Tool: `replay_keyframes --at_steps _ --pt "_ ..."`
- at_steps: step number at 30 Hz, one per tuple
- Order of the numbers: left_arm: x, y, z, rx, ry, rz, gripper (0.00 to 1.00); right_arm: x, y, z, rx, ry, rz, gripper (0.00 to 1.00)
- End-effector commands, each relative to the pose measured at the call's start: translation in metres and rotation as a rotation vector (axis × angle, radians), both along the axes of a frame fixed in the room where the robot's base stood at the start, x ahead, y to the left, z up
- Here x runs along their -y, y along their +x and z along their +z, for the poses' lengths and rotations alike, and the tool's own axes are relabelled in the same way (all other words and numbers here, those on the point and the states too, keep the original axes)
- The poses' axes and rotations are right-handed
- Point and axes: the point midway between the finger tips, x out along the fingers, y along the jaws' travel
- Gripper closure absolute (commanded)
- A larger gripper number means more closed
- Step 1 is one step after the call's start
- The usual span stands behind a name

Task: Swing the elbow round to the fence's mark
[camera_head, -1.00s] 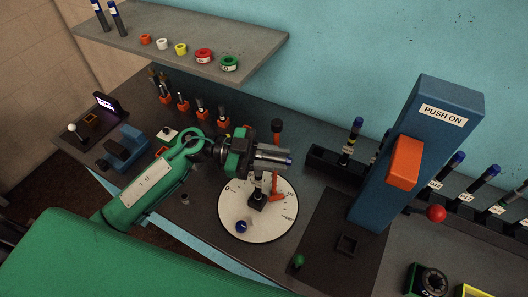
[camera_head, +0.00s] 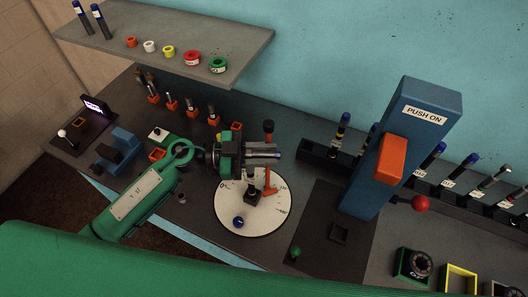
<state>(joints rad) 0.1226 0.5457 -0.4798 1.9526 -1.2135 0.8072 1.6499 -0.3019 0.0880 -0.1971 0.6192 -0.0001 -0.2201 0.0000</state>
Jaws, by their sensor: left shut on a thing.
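A round white dial plate (camera_head: 231,208) with printed marks lies on the bench near the middle of the head view. A dark block (camera_head: 253,194) stands at its centre, with a blue knob (camera_head: 238,222) near its front edge. A red-orange fence piece (camera_head: 269,183) stands at the dial's right side. My left gripper (camera_head: 262,152) is over the dial's back edge, pointing right, shut on the elbow. The elbow's blue end (camera_head: 278,155) shows at the fingertips; the fingers hide most of the rest. My right gripper is out of view.
A tall blue press (camera_head: 425,112) labelled PUSH ON, with a red-knobbed lever (camera_head: 420,203), stands to the right. Several hoses stand in racks behind. A grey shelf (camera_head: 180,30) with coloured rings overhangs the back left. A blue fixture (camera_head: 121,146) sits at the left.

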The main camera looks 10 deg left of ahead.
Motion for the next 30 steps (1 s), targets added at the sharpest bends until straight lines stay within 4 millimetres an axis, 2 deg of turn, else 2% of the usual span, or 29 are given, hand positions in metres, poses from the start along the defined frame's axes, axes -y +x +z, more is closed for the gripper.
replay_keyframes --at_steps 13,26,27,28,30 --pt "0.0 0.0 0.0 0.001 0.0 0.0 0.86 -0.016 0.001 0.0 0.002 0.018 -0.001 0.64" --pt "0.0 0.0 0.0 0.001 0.0 0.0 0.86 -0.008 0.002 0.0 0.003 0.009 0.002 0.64" --pt "0.0 0.0 0.0 0.001 0.0 0.0 0.67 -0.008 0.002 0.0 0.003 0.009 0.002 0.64" --pt "0.0 0.0 0.0 0.001 0.0 0.001 0.61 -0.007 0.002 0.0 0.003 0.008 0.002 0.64" --pt "0.0 0.0 0.0 0.001 0.0 0.001 0.61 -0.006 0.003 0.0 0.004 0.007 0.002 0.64"
